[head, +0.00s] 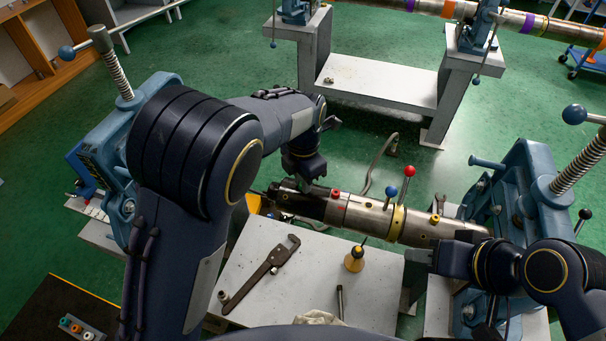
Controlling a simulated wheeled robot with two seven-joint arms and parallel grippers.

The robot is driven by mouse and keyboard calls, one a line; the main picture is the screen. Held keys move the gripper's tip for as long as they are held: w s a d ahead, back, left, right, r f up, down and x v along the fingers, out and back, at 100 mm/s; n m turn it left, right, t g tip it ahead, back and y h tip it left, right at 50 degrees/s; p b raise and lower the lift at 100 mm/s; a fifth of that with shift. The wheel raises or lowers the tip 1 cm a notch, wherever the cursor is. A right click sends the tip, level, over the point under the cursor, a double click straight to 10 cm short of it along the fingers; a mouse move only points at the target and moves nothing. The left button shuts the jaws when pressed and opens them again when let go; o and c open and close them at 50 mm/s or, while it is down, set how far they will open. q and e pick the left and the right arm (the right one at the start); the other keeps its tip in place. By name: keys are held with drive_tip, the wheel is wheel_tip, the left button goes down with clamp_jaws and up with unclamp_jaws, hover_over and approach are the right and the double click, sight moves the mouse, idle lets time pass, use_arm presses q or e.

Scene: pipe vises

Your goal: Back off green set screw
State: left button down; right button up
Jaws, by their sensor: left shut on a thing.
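A steel pipe assembly (365,212) lies across the middle, with a dark section at its left end, a red band (339,207) and a yellow band (397,222). A small red fitting (336,192) and a yellow fitting (435,218) sit on top. I cannot make out a green set screw. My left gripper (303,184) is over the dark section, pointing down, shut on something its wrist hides. My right gripper (416,262) is at the front of the pipe's right part, near the bench edge; its opening is unclear.
Blue vises stand at left (118,165) and right (540,190). Red- and blue-knobbed levers (410,171) rise from the pipe. A pipe wrench (262,272), a yellow-based tool (354,261) and a small rod (340,300) rest on the white bench (300,295).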

use_arm(q)
drive_tip(key=shift+s+f+n+p, duration=0.15)
drive_tip(key=shift+n+p, duration=0.35)
drive_tip(key=shift+n, duration=0.6)
drive_tip(key=c, duration=1.3)
unclamp_jaws()
drive_tip(key=shift+w+r, duration=0.2)
drive_tip(key=shift+r, duration=0.3)
wheel_tip(320, 180, up, 7)
drive_tip(key=shift+s+f+b, duration=0.1)
drive_tip(key=shift+b, duration=0.3)
